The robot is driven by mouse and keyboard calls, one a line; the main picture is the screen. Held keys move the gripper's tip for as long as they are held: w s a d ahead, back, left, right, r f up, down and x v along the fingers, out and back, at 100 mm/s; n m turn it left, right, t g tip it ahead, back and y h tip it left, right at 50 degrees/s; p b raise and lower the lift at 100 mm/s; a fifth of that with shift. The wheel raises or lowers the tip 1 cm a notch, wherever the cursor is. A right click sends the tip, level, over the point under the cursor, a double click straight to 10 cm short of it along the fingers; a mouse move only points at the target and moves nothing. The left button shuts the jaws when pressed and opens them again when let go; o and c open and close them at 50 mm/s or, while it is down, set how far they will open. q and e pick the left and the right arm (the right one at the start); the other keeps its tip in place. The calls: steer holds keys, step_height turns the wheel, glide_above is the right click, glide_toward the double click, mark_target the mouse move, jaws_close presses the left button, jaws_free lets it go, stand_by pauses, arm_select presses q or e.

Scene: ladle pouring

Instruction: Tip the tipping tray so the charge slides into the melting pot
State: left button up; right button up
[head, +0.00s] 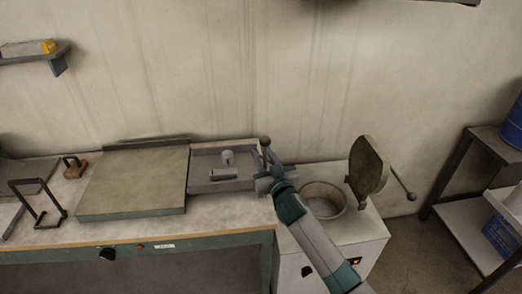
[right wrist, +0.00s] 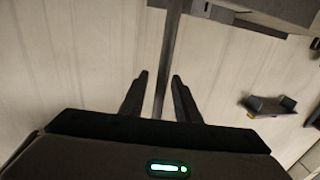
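The tipping tray (head: 198,182) is a shallow grey box on the bench. It looks level and holds the charge, a pale upright cylinder (head: 228,157) and a grey bar (head: 223,177). The melting pot (head: 336,211) is a round opening in the white cabinet on the right, partly hidden by my right arm. My right gripper (head: 266,170) is at the tray's right end, by a lever with a dark ball knob (head: 265,141). In the right wrist view the fingers (right wrist: 160,82) stand apart with a thin rod (right wrist: 169,55) between them; contact is not clear. My left gripper is out of view.
The pot's lid (head: 368,165) stands open, its ball-ended handle sticking out to the right. A flat plate (head: 132,183) lies left of the tray. A black wire stand (head: 38,203) is at far left. A metal rack (head: 463,187) stands at right.

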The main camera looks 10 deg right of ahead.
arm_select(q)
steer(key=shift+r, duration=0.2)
arm_select(e)
steer(key=shift+w+a, duration=0.2)
steer(key=shift+w, duration=0.55)
steer(key=shift+c, duration=0.2)
jaws_close()
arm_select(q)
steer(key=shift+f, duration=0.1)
